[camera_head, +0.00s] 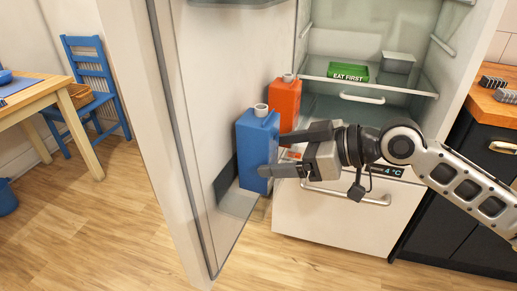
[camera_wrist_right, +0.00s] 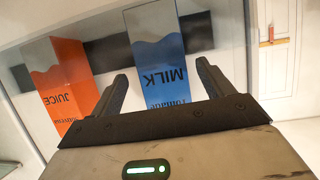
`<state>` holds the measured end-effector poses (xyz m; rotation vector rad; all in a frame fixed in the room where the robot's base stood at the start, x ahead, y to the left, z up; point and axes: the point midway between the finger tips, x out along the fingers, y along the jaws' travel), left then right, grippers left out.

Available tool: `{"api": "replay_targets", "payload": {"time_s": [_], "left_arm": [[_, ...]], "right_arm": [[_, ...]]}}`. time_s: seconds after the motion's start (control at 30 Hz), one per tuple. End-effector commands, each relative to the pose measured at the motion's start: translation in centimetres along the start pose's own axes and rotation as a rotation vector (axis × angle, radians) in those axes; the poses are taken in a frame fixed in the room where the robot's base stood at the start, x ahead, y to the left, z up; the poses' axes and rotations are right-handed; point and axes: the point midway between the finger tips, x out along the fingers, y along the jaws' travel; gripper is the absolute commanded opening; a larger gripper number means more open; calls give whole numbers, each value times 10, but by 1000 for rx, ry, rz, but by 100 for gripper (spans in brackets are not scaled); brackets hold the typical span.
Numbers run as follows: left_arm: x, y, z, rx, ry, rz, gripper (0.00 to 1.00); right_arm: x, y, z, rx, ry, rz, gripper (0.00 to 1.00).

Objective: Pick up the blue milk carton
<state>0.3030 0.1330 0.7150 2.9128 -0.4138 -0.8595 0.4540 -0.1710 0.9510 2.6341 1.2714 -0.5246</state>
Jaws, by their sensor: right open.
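The blue milk carton (camera_head: 252,150) stands upright in the door shelf of the open fridge door. The wrist view shows its MILK label (camera_wrist_right: 165,75), upside down, in the gap between my right fingers. My right gripper (camera_head: 270,154) is open around the near part of the carton. In the head view, one finger overlaps the carton's lower front and the other is at its right edge, toward the orange juice carton. The wrist view shows both fingers (camera_wrist_right: 163,72) apart, one on each side of the carton; contact cannot be told. My left gripper is not in view.
The orange juice carton (camera_head: 286,98) stands right beside the milk, close to one finger. The fridge door (camera_head: 195,130) is open on the left. Inside the fridge, a green EAT FIRST tray (camera_head: 348,72) sits on a shelf. A drawer front (camera_head: 335,215) is below my right gripper.

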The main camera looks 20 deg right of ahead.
Motion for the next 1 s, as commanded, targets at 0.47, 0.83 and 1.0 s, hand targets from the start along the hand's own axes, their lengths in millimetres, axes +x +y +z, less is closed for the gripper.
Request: {"api": "replay_targets", "payload": {"time_s": [0.47,0.83,1.0], "left_arm": [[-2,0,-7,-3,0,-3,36],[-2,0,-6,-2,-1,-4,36],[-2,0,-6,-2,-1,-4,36]], "right_arm": [[48,-3,-6,-1,0,0,80],[48,-3,-6,-1,0,0,20],[47,-3,-8,-2,4,1,21]]}}
